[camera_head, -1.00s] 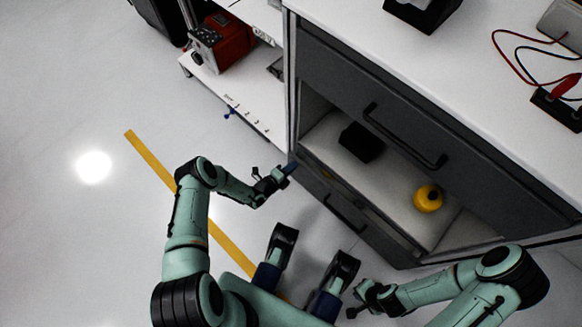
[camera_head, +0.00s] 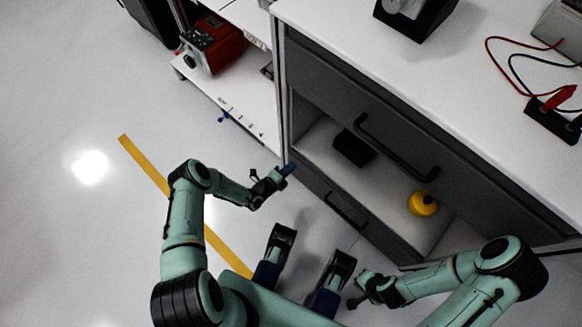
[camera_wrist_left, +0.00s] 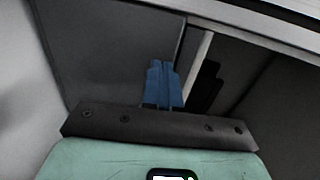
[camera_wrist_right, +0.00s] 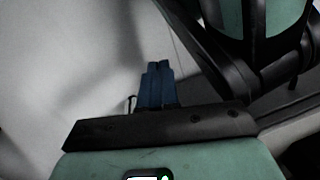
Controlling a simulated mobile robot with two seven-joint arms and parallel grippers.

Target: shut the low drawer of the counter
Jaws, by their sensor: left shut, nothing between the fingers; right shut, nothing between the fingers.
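The counter (camera_head: 300,60) stands at the right in the head view, grey-fronted with a white top. My left gripper (camera_head: 287,170) is shut and empty by the left end of the drawer front; contact is unclear. In the left wrist view its blue fingers (camera_wrist_left: 162,85) point at dark panels with a pale strip. My right gripper (camera_head: 354,302) is shut and empty, low over the floor; its fingers (camera_wrist_right: 156,85) show in the right wrist view.
An upper drawer with a large handle (camera_head: 395,150) is above. A white low shelf with a red device (camera_head: 211,44) stands at the left. The floor at the left is clear, with a yellow stripe (camera_head: 145,163).

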